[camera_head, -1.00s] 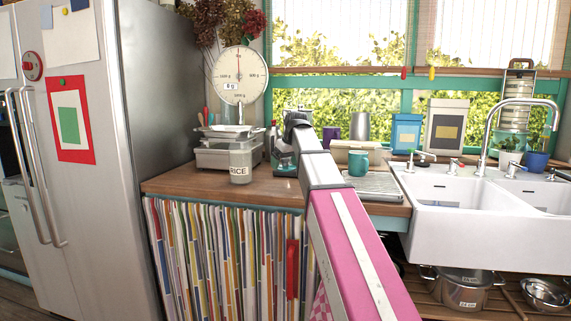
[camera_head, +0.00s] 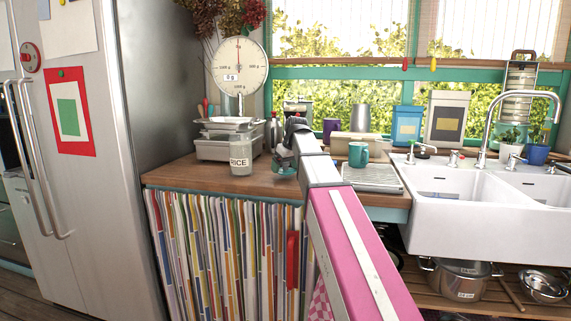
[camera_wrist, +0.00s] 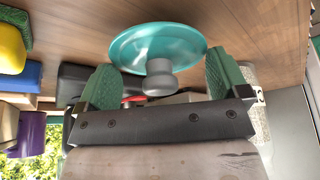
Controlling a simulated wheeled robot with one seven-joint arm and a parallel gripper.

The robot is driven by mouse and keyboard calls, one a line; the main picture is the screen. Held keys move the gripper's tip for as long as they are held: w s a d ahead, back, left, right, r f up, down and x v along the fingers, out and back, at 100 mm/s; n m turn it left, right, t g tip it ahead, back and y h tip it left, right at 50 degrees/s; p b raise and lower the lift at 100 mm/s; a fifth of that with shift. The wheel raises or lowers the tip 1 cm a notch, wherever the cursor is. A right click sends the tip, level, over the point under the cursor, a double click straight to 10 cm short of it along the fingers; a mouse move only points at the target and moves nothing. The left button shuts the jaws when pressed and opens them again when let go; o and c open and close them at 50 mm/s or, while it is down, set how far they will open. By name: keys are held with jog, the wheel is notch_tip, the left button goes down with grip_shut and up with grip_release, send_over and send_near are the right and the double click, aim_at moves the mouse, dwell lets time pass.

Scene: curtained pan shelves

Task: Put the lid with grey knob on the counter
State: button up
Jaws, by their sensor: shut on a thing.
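The lid is a teal disc (camera_wrist: 150,45) with a grey knob (camera_wrist: 158,80), in the middle of the wrist view. My gripper (camera_wrist: 163,80) has its two green pads at either side of the lid's rim and is shut on it. The knob faces my wrist camera. In the head view, my gripper (camera_head: 284,163) is low over the wooden counter (camera_head: 200,177), just right of the rice jar; the lid is small and partly hidden there. I cannot tell whether the lid touches the counter.
The rice jar (camera_head: 240,160) stands close left of my gripper, with a scale (camera_head: 228,140) behind it. A teal mug (camera_head: 358,154), a drainboard (camera_head: 372,178) and a white sink (camera_head: 460,210) lie to the right. The counter's front left is clear.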

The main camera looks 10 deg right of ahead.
jog(key=shift+f, duration=0.2)
jog(key=shift+f, duration=0.6)
jog(key=shift+f, duration=0.2)
dwell(0.5)
jog(key=o, duration=0.6)
jog(key=shift+o, duration=0.2)
jog(key=v, duration=1)
jog(key=shift+r, duration=0.35)
jog(key=shift+s, duration=0.1)
grip_shut()
dwell(0.4)
